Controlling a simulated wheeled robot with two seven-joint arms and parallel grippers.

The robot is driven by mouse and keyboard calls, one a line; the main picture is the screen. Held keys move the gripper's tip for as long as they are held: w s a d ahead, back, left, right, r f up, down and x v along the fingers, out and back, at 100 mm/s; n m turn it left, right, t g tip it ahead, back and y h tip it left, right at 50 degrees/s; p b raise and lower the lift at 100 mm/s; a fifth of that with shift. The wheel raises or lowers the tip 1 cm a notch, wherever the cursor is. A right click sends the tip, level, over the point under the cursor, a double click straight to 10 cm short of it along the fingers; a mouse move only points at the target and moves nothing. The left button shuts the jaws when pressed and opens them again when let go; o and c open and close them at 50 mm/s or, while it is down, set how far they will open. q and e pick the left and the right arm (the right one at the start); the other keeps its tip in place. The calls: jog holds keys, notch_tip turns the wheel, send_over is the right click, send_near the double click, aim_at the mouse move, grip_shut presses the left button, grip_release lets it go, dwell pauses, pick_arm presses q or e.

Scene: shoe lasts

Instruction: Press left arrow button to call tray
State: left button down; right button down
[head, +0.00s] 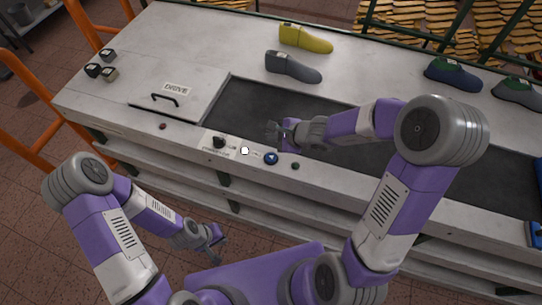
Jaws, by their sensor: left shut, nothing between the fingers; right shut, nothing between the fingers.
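A round blue button with a white arrow mark (271,158) sits on the front panel of the pale workbench; the mark is too small for me to tell its direction surely. A white round button (245,150) lies to its left. My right gripper (272,131) is shut and empty, above the dark belt just behind the buttons, apart from the blue one in the picture. Its height over the belt is hard to tell. My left gripper (220,241) is shut and empty, low in front of the bench. No tray is clearly visible.
A black knob (219,142) and a small dark button (295,166) share the front panel. A lid marked DRIVE (177,90) is at left. Grey (292,67), yellow (305,38) and dark blue-green (452,74) shoe lasts stand behind the belt (252,98). Orange rails (45,45) are at far left.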

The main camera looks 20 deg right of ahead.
jog(key=b, duration=0.7)
send_over(273, 158)
notch_tip(273, 158, down, 8)
jog(key=shift+r, duration=0.1)
jog(key=shift+f+b, duration=0.5)
jog(key=shift+b, duration=0.05)
dwell(1.1)
jog(key=shift+f+b, duration=0.4)
jog(key=shift+b, duration=0.15)
